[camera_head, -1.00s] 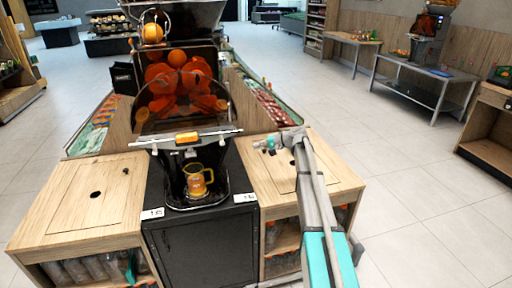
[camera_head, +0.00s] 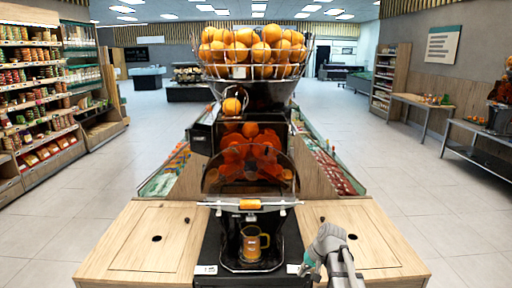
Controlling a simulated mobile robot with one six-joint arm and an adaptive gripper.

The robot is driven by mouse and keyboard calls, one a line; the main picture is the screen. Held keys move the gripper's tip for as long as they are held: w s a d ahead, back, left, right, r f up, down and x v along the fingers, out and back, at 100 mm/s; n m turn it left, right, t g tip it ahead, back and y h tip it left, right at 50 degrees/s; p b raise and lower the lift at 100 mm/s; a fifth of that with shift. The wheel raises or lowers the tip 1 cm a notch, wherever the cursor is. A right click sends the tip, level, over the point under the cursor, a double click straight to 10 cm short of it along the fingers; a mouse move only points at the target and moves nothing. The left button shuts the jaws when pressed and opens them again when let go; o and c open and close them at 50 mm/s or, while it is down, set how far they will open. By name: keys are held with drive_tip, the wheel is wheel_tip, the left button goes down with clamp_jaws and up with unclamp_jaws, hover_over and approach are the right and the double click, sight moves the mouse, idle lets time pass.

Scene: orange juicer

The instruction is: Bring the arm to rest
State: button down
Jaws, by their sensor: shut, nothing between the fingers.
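My gripper (camera_head: 310,268) is at the lower middle of the head view, over the right part of the wooden counter, at the front right of the juicer. It looks shut and holds nothing. My arm comes up from the bottom edge. The juicer (camera_head: 248,165) stands in the middle, with a basket of oranges (camera_head: 250,50) on top. A yellow mug (camera_head: 252,243) stands upright under it. My gripper is to the right of the mug and apart from it.
The wooden counter has a left top (camera_head: 150,240) and a right top (camera_head: 375,240), both mostly clear. Stocked shelves (camera_head: 35,95) stand at the left. Side tables (camera_head: 425,105) stand at the far right. The floor (camera_head: 440,210) on the right is open.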

drive_tip(key=s+r+h+p, duration=0.1)
drive_tip(key=s+h, duration=0.1)
drive_tip(key=s, duration=0.5)
drive_tip(key=s+d+r+n+g+h+p, duration=0.1)
drive_tip(key=s+h, duration=0.1)
drive_tip(key=s, duration=0.5)
drive_tip(key=shift+n+h+p, duration=0.3)
drive_tip(key=shift+p, duration=0.05)
drive_tip(key=shift+w, duration=0.1)
